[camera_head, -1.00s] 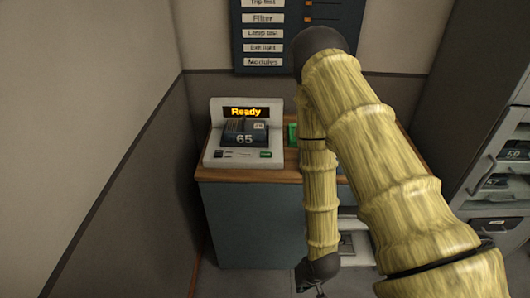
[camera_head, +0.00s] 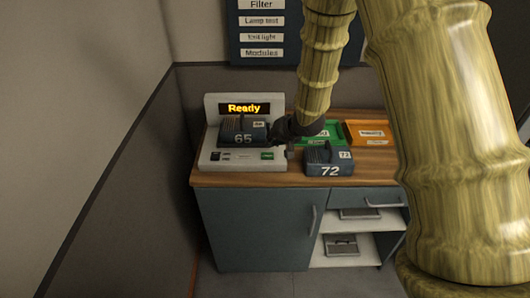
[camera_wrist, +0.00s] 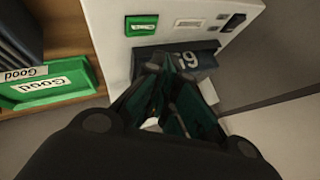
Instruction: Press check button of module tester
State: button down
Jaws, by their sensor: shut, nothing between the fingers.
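The module tester (camera_head: 211,140) is a pale grey unit at the left of the counter. Its lit display (camera_head: 244,108) reads "Ready". A dark blue module marked 65 (camera_head: 242,131) sits in it; in the wrist view the module (camera_wrist: 188,60) shows upside down, partly behind the fingers. The green check button (camera_head: 267,156) is on the tester's front right; it also shows in the wrist view (camera_wrist: 141,25), label unreadable. My gripper (camera_head: 274,138) is shut and empty, at the module's right side and just above the button. In the wrist view its fingers (camera_wrist: 163,100) overlap the module; contact cannot be told.
A module marked 72 (camera_head: 329,168) stands on the wooden counter (camera_head: 376,164), right of the tester. Behind it are a green tray (camera_head: 330,129), labelled Good in the wrist view (camera_wrist: 85,72), and an orange tray (camera_head: 367,128). A wall closes off the left side.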

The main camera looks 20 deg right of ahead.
jog(key=shift+t, duration=0.3)
jog(key=w+r, duration=0.1)
jog(key=r, duration=0.1)
jog(key=w+r, duration=0.2)
jog(key=shift+w+d, duration=0.1)
jog(key=shift+d, duration=0.1)
jog(key=shift+f, duration=0.2)
jog(key=b, duration=0.8)
send_over(270, 154)
notch_tip(270, 154, down, 6)
jog(key=shift+f+b, duration=0.3)
jog(key=shift+f, duration=1)
jog(key=shift+f, duration=0.7)
dwell(0.7)
jog(key=shift+p, duration=0.3)
jog(key=shift+r+p, duration=0.75)
jog(key=shift+p, duration=0.15)
